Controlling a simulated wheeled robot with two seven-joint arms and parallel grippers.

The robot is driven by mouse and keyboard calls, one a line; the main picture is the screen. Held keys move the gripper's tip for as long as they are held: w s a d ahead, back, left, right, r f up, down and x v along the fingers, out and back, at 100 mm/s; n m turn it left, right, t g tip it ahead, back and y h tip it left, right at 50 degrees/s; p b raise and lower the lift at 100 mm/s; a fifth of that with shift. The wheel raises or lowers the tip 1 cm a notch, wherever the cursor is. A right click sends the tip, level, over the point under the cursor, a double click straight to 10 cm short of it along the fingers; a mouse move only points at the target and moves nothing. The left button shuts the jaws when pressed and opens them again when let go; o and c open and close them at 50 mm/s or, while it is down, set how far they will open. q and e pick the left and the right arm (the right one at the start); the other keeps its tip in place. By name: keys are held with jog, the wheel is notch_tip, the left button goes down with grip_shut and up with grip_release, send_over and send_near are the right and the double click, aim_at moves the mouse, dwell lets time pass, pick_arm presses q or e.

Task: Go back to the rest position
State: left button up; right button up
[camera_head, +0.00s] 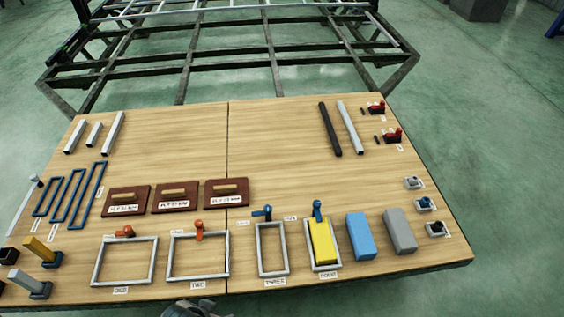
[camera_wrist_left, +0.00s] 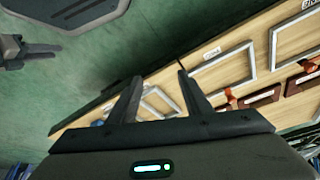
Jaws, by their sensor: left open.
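My left gripper (camera_wrist_left: 160,77) is open in the left wrist view, with its two dark fingers apart and nothing between them. Beyond its fingers are the edge of the wooden table and green floor. A dark gripper part (camera_wrist_left: 38,50) at the left of that view looks like my right gripper; its jaw opening is unclear. In the head view only a grey piece of my own arm (camera_head: 197,309) shows at the bottom edge, by the near side of the wooden table (camera_head: 270,180); I cannot tell which arm it is.
The table holds metal frames (camera_head: 125,261), brown plates (camera_head: 176,197), a yellow block (camera_head: 322,243), a blue block (camera_head: 361,237), a grey block (camera_head: 400,231) and several bars (camera_head: 330,129). The trailer chassis (camera_head: 225,56) stands behind. Green floor (camera_head: 475,130) is clear at right.

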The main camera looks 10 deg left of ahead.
pick_arm(q)
jog(key=s+d+f+t, duration=0.1)
jog(key=d+f, duration=0.1)
jog(key=f, duration=1.2)
jog(key=s+d+f+t+h, duration=0.1)
jog(key=s+f, duration=0.1)
jog(key=f, duration=1.3)
jog(key=shift+d+m, duration=0.3)
jog(key=shift+d, duration=0.1)
